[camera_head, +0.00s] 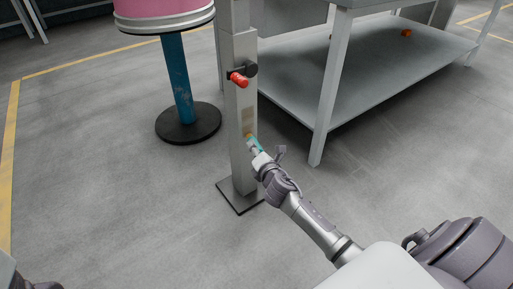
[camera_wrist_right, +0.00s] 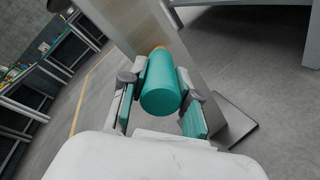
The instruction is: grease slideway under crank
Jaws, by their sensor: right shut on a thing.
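A grey upright post (camera_head: 242,160) stands on a square foot plate. A crank with a black hub and red handle (camera_head: 239,79) sticks out from its upper part. Below the crank is a tan-grey strip on the post's face, which looks like the slideway (camera_head: 247,119). My right gripper (camera_head: 256,149) is shut on a teal cylinder (camera_wrist_right: 160,88) with a tan tip (camera_wrist_right: 159,49). The tip is at the lower end of the strip; I cannot tell whether it touches. My left gripper is not in view; only bits of my left arm show at the lower left.
A pink drum on a blue column (camera_head: 178,75) with a round black base stands to the left. The near floor is clear.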

